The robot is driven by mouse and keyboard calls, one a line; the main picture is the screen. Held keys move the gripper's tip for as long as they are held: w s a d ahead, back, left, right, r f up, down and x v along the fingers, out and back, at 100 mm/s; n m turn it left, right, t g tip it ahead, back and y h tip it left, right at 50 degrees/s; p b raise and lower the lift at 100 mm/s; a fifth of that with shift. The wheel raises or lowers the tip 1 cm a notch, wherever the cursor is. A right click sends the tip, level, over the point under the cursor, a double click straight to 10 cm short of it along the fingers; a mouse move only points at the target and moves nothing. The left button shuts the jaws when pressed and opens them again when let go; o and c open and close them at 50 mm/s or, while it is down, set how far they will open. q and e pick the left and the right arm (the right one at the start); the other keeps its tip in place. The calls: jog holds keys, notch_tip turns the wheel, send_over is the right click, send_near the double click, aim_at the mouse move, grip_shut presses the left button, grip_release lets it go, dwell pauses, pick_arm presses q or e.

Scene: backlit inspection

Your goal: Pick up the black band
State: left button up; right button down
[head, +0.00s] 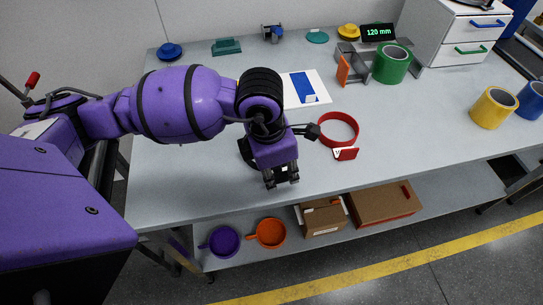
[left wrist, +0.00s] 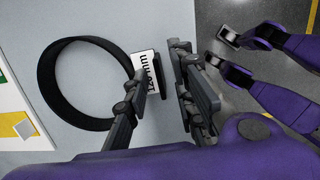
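The black band (left wrist: 50,85) lies on the grey bench as a ring with a white printed tag (left wrist: 147,72) at its right side. In the head view only a dark sliver of the band (head: 244,152) shows beside my gripper; the rest is hidden. My left gripper (head: 282,178) points down over the bench. In the left wrist view my left gripper (left wrist: 160,75) is open, with its fingers apart and the tag and dark clasp showing between them. I cannot tell whether a finger touches the band.
A red band (head: 338,129) with a tag lies just right of my gripper. A white sheet with a blue patch (head: 303,88) lies behind. Green (head: 391,64) and yellow (head: 493,108) rolls stand to the right. The front right of the bench (head: 420,130) is clear.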

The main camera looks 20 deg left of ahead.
pick_arm(q)
grip_shut()
jog(key=shift+r, duration=0.15)
